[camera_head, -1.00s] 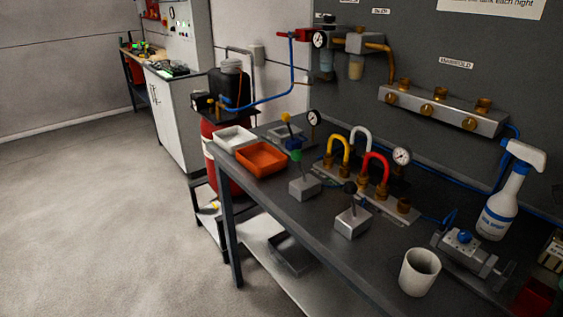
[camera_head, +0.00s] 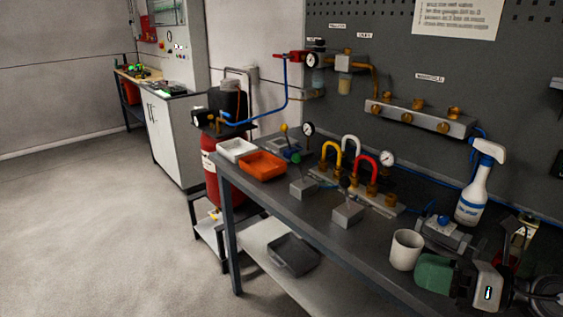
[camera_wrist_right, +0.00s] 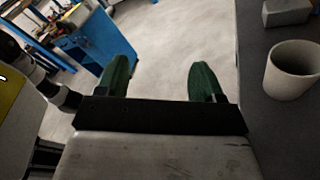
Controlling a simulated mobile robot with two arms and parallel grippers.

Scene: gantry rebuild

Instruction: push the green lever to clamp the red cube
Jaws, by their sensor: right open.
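A small green knob (camera_head: 295,157), seemingly on a lever, shows on the workbench behind a grey block (camera_head: 304,187). A second grey block (camera_head: 347,213) with a dark-knobbed lever stands nearer. I cannot make out a red cube clamped or loose. My right gripper (camera_head: 433,272) has come in at the lower right of the head view, beside the white cup and well right of the lever blocks. In the right wrist view its two green fingers (camera_wrist_right: 160,70) are spread apart with nothing between them. My left gripper is not in view.
A white cup (camera_head: 405,250) stands close to my right gripper. A spray bottle (camera_head: 473,197) and a grey vise-like fixture (camera_head: 443,233) stand behind it. Curved yellow, white and red pipes (camera_head: 352,160) and an orange tray (camera_head: 262,166) lie further left.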

